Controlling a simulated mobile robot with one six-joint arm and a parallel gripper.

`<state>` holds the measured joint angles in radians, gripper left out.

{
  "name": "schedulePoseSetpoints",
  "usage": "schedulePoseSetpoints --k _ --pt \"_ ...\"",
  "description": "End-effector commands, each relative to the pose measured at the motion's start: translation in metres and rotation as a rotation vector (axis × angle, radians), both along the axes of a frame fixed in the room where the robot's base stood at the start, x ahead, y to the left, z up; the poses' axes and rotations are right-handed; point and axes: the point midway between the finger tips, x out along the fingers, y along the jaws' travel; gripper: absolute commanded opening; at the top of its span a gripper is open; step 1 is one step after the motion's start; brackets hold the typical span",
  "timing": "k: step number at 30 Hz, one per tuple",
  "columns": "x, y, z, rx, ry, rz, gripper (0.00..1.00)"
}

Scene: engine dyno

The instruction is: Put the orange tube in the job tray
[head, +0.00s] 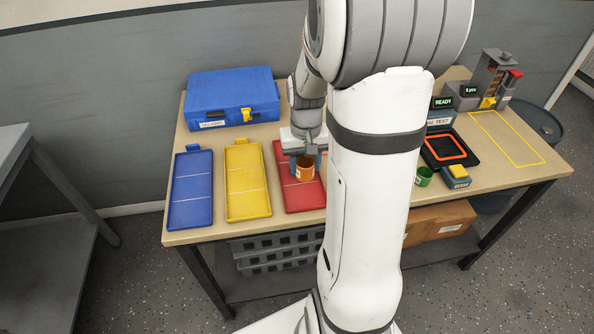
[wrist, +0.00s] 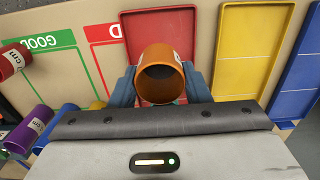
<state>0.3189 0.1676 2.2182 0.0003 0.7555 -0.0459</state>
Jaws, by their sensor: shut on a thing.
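The orange tube (head: 305,173) is held in my gripper (head: 306,160) over the red tray (head: 304,201). In the wrist view the orange tube (wrist: 160,54) sits between the two blue-grey fingers of my gripper (wrist: 161,86), its open end facing the camera. The red tray (wrist: 165,22) shows behind it there. I cannot tell whether the tube touches the tray. A yellow tray (head: 247,191) and a blue tray (head: 191,203) lie to the left in the head view, both empty. No readable label shows which one is the job tray.
A blue case (head: 232,97) stands behind the trays. A green tube (head: 424,176) and a black tray (head: 432,157) lie right of my arm. The wrist view shows a green-outlined area marked GOOD (wrist: 42,42) and red (wrist: 13,58), purple (wrist: 30,130) and blue tubes at left.

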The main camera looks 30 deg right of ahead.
Motion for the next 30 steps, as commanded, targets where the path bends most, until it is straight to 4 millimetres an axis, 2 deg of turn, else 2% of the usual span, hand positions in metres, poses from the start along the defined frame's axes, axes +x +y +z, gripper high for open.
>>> schedulePoseSetpoints --k 1,4,11,16,29,30 --pt "-0.001 0.000 -0.012 0.002 0.007 0.000 0.18" --pt "-0.001 0.000 -0.030 0.001 0.005 0.000 0.18" --pt "0.000 0.000 -0.054 0.001 0.003 -0.001 0.18" --pt "-0.001 0.000 -0.078 0.001 0.004 -0.001 0.18" --pt "0.000 -0.001 -0.087 0.000 0.000 -0.003 0.18" --pt "0.000 -0.001 -0.088 0.000 0.000 -0.003 0.44"
